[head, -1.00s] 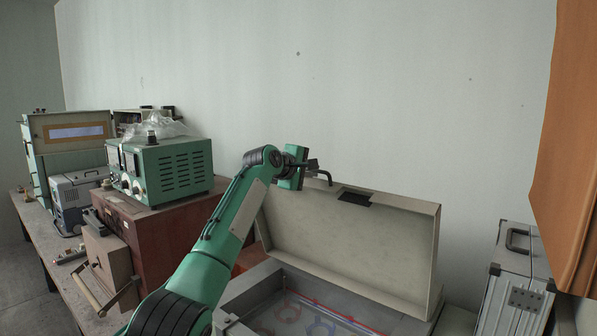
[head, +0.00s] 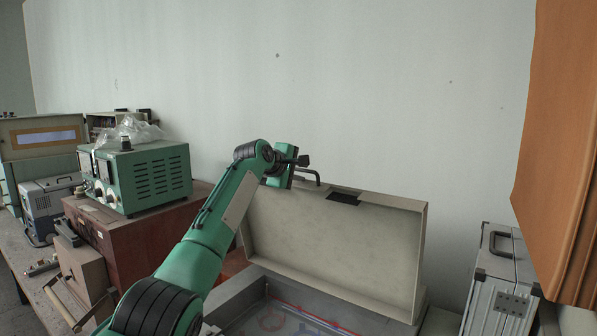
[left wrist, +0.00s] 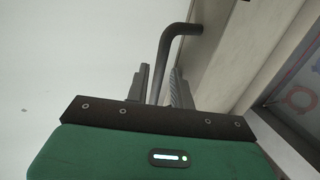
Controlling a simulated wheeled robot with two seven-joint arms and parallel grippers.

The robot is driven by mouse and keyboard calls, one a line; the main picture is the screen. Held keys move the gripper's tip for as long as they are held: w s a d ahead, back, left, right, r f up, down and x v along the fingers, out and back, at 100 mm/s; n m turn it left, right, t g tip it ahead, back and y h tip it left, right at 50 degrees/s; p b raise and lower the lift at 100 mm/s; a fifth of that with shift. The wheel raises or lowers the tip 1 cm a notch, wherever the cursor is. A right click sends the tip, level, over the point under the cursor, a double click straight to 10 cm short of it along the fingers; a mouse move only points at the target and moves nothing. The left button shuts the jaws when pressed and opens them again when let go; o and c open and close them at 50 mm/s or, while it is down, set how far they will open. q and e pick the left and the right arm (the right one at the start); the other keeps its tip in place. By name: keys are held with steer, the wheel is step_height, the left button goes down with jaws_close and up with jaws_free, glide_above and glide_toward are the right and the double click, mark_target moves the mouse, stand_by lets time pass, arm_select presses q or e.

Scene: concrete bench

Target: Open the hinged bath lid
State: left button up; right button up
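The bath lid (head: 335,240) is a beige shallow cover standing raised and nearly upright along the back of the grey bath (head: 235,304). A dark bent handle (head: 308,176) sticks out from its top edge, left of a dark rectangle (head: 343,197). My left gripper (head: 303,161) is at this handle. In the left wrist view the handle (left wrist: 178,31) passes between the two fingers (left wrist: 160,80). Thin gaps seem to show beside it, so I cannot tell whether the fingers clamp it. My right gripper is not in view.
The bath's open inside shows red and blue lines. A green instrument (head: 140,175) on a brown box (head: 125,235) stands left of my arm. A silver case (head: 500,285) and an orange panel (head: 565,150) stand to the right. The pale wall (head: 400,100) is behind the lid.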

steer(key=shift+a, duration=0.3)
